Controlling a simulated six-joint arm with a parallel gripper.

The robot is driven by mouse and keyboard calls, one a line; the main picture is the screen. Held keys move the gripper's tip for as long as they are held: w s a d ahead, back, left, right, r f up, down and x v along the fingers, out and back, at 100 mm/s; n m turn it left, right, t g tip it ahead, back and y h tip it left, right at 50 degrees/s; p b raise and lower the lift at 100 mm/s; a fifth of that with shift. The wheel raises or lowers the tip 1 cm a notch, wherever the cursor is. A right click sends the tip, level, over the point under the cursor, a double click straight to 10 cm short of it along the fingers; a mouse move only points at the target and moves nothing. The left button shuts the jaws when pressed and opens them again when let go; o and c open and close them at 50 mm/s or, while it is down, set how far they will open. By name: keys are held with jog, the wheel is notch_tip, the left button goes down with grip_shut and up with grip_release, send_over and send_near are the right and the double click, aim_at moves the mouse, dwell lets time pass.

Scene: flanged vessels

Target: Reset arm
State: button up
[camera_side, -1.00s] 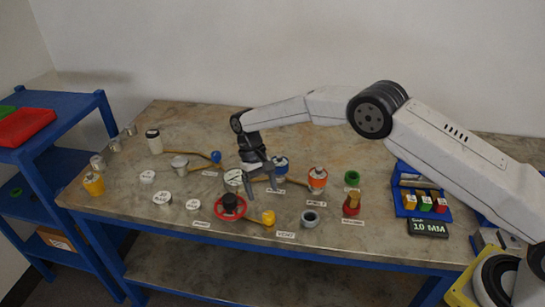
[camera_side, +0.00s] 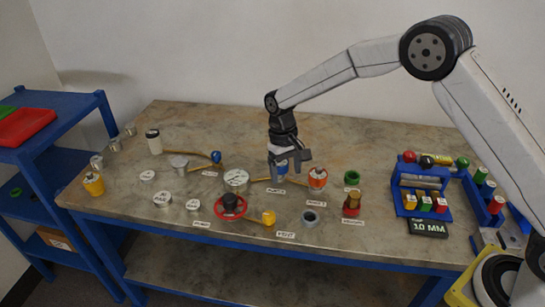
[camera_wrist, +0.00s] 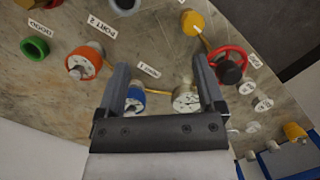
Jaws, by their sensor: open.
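My gripper (camera_side: 290,170) is open and empty, pointing down above the back middle of the bench. In the wrist view my gripper (camera_wrist: 160,72) has its two fingers spread apart. A blue-banded vessel (camera_wrist: 134,101) and a silver-lidded vessel (camera_wrist: 185,98) show between the fingers, lower down on the bench. In the side view my gripper partly hides the blue-banded vessel (camera_side: 281,168); the silver-lidded vessel (camera_side: 236,178) stands to its left. An orange-banded vessel (camera_side: 317,178) stands just right of my gripper.
A red handwheel (camera_side: 230,207) and a yellow knob (camera_side: 268,217) are at the front. A green ring (camera_side: 352,177), a grey ring (camera_side: 310,218) and a blue rack (camera_side: 422,196) with coloured blocks lie right. A blue shelf (camera_side: 60,130) stands left.

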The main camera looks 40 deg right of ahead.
jog(key=s+d+r+t, duration=0.2)
jog(key=s+d, duration=0.2)
jog(key=s, duration=0.7)
jog(key=s+d+r+t, duration=0.3)
jog(key=s+d, duration=0.2)
jog(key=s, duration=0.6)
jog(key=shift+d, duration=0.25)
jog(key=shift+w, duration=0.1)
dwell(0.5)
